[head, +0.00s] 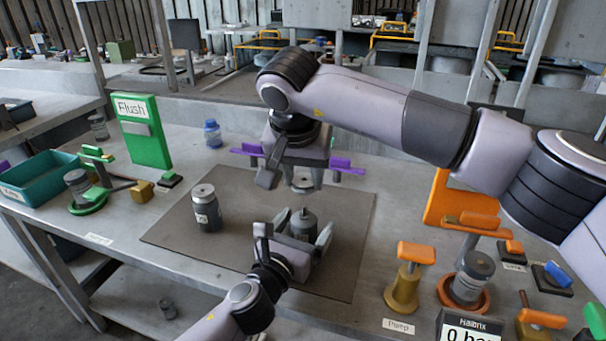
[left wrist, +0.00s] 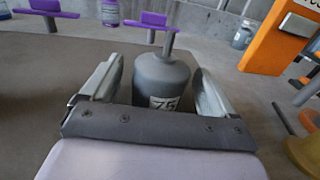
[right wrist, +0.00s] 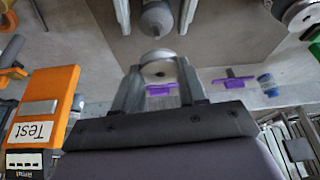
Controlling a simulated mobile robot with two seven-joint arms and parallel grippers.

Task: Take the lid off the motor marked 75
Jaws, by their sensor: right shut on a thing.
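The motor marked 75 (left wrist: 160,80) is a dark grey upright can with a bare domed top and a thin shaft. In the head view this motor (head: 304,222) stands on the brown mat (head: 340,265). My left gripper (head: 293,240) is open around it, with gaps at both sides between the fingers (left wrist: 157,90) and the can. My right gripper (right wrist: 160,88) is shut on the round grey lid (right wrist: 158,70). In the head view the lid (head: 303,184) hangs above and behind the motor, clear of it. The right fingertips are partly hidden there.
Another lidded grey motor (head: 205,208) stands at the mat's left. Purple fixtures (head: 347,166) and a blue bottle (head: 212,134) are behind. A green Flush station (head: 145,130) is left; an orange station (head: 462,205) and a pump (head: 406,285) are right. The mat's front is clear.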

